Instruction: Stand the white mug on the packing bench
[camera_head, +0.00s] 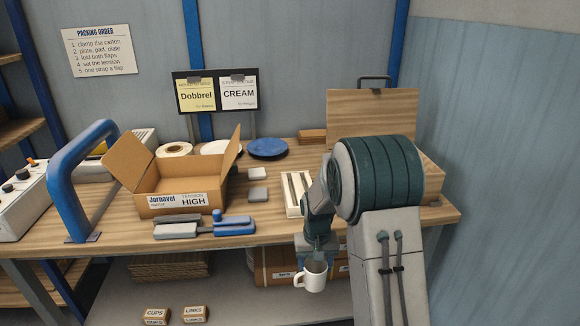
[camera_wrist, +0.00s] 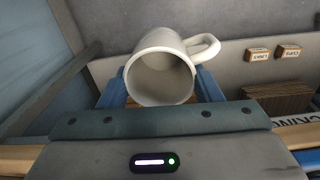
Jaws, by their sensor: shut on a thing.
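The white mug (camera_head: 313,277) hangs in my gripper (camera_head: 318,255), in front of the bench's front edge and lower than the bench top. My gripper is shut on the mug. In the wrist view the mug (camera_wrist: 161,70) sits between the blue fingers, its open mouth facing the camera and its handle to the upper right. The packing bench (camera_head: 270,205) has a wooden top behind the mug.
An open carton (camera_head: 180,178), a blue clamp tool (camera_head: 215,226) and a blue arch (camera_head: 80,170) occupy the bench's left. Bare top shows between the tool and rack.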

